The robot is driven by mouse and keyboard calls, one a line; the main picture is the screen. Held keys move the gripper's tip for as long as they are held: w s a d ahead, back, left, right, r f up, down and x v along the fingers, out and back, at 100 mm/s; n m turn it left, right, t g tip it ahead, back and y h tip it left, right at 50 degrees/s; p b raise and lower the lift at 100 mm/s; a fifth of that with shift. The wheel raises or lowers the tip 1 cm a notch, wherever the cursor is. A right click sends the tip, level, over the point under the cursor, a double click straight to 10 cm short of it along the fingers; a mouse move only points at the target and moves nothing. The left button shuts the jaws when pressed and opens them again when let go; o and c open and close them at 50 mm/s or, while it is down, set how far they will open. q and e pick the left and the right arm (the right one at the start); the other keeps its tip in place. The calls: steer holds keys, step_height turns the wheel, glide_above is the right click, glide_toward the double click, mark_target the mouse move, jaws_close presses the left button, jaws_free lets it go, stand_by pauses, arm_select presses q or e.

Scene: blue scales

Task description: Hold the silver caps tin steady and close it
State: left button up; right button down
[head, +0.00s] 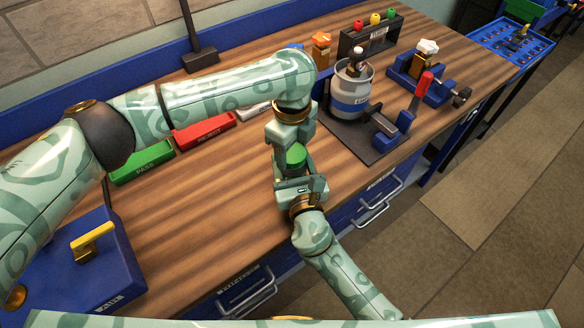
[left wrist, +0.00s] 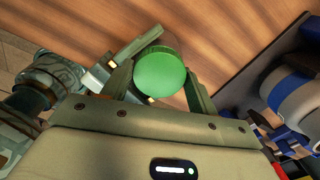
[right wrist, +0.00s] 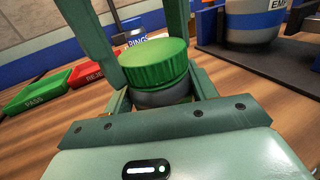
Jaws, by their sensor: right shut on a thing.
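The tin (right wrist: 160,97) shows in the right wrist view as a dark grey body under a ribbed green lid (right wrist: 155,63). The lid sits on the body and looks nearly level; I cannot tell how tightly it is on. My right gripper (head: 297,176) is shut on the tin body and holds it above the bench's front part. My left gripper (head: 293,146) comes from above, with its fingers on both sides of the lid and open. The green lid also shows in the head view (head: 296,156) and between the left fingers in the left wrist view (left wrist: 160,73).
A green tray (head: 142,162) and a red tray (head: 204,130) lie left on the wooden bench. A grey and blue canister (head: 351,91) stands on a dark mat to the right, by a red-handled fixture (head: 421,90). A blue box (head: 75,265) is at front left. The middle front is clear.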

arm_select(q)
steer(key=o, duration=0.3)
step_height(320, 180, up, 12)
stand_by(0.5)
arm_select(e)
steer(key=shift+c, duration=2)
jaws_free()
steer(key=v, duration=1.6)
arm_select(q)
steer(key=shift+f, duration=0.1)
arm_select(e)
steer(key=shift+s+d, duration=0.15)
